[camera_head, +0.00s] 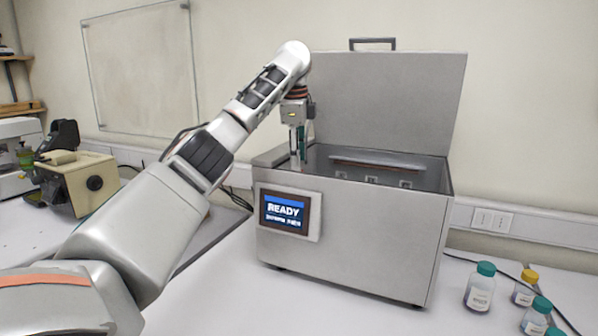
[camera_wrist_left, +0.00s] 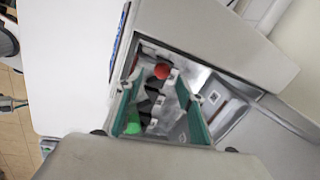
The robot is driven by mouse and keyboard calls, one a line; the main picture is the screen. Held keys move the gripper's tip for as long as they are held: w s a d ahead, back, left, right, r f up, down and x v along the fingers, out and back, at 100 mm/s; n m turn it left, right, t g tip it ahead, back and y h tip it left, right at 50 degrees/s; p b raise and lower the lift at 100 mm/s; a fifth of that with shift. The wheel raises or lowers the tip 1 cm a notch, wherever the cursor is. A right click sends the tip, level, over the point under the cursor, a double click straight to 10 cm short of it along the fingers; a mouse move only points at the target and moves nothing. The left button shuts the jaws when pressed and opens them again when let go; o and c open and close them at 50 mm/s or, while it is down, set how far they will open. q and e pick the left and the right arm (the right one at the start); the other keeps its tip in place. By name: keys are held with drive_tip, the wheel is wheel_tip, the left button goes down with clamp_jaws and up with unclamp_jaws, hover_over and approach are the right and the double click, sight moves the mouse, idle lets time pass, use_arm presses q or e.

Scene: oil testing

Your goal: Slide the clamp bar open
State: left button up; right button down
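The grey steel box (camera_head: 345,225) stands on the bench with its lid (camera_head: 390,100) raised. A long pale bar (camera_head: 378,163), likely the clamp bar, lies inside along the far side. My left gripper (camera_head: 298,158) points down at the box's left end, left of the bar. In the left wrist view my left gripper (camera_wrist_left: 163,95) has its two green-padded fingers apart, over the box's inside. A red round part (camera_wrist_left: 161,71) and a green part (camera_wrist_left: 132,122) show between the fingers; I cannot tell what they belong to. My right gripper is not in view.
A READY screen (camera_head: 284,211) is on the box's front. Bottles with teal caps (camera_head: 481,287) and a yellow-capped bottle (camera_head: 525,288) stand at the right. A beige device (camera_head: 80,183) stands at the left. The raised lid walls off the box's back.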

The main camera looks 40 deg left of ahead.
use_arm(q)
wheel_tip(320, 180, up, 6)
drive_tip(key=s, duration=0.1)
drive_tip(key=shift+d, duration=0.3)
idle(0.3)
